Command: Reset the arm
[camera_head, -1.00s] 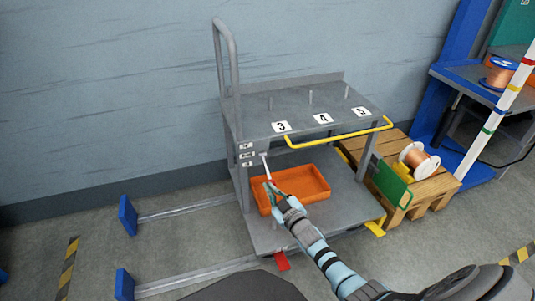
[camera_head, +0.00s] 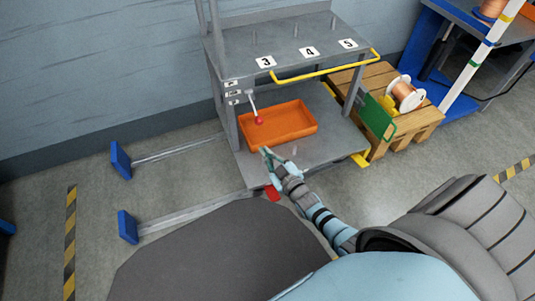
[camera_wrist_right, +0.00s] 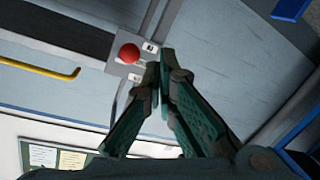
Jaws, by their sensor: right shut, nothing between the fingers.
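My right gripper (camera_head: 267,153) is shut and empty in the head view, just in front of the orange tray's front edge. In the right wrist view its green fingers (camera_wrist_right: 160,72) come together at the tips. A lever with a red ball knob (camera_head: 259,120) hangs down from a small labelled panel (camera_head: 232,93) on the cart's left post. The red knob (camera_wrist_right: 129,53) also shows in the right wrist view, left of the fingertips and apart from them. My left gripper is not in view.
The grey cart (camera_head: 240,160) carries the orange tray (camera_head: 277,123) on its lower shelf and upright pins on top. A yellow handle (camera_head: 325,70) juts from its top front. A wooden pallet (camera_head: 420,122) with a copper spool (camera_head: 407,97) stands at right. Blue-ended rails (camera_head: 180,152) lie on the floor at left.

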